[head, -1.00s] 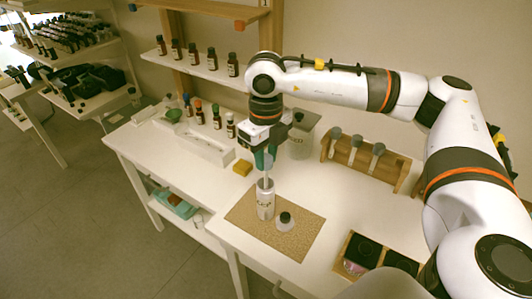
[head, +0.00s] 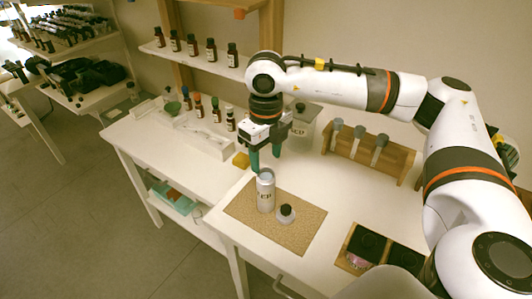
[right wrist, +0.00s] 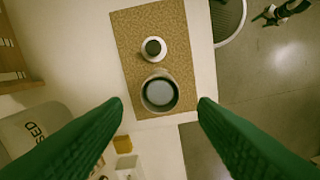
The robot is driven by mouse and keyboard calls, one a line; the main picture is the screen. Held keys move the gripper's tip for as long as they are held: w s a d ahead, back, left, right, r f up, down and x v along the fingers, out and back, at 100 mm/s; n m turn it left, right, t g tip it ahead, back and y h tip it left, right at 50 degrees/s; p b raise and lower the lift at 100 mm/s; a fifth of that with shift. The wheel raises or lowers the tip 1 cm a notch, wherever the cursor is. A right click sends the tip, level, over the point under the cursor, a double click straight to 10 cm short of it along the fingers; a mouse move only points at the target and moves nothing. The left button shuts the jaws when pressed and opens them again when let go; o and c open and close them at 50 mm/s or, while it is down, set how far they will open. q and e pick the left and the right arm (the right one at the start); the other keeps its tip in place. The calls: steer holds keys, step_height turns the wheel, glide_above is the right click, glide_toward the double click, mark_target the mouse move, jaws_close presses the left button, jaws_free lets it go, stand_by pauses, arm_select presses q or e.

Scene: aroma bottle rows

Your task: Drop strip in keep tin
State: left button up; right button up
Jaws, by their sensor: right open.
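The keep tin (head: 266,194) is a silver cylinder with dark lettering, upright and open-topped on the cork mat (head: 305,236). My right gripper (head: 265,163) is just above the tin, its green fingers spread and empty. In the right wrist view the tin's round mouth (right wrist: 160,93) lies between the open fingertips (right wrist: 160,104), and its inside looks grey-blue. No strip shows between the fingers or clearly in the tin; I cannot tell where it lies. My left gripper is out of view.
A small dark-capped bottle (head: 286,213) stands beside the tin on the mat. A large jar (head: 303,125), a wooden rack with vials (head: 360,155), a yellow block (head: 241,160) and dark-lidded boxes (head: 366,246) surround the mat. Brown bottles (head: 211,50) line the shelf.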

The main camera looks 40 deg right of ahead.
step_height(320, 180, up, 12)
steer(key=b, duration=0.2)
stand_by(0.4)
steer(key=shift+f, duration=0.1)
stand_by(0.4)
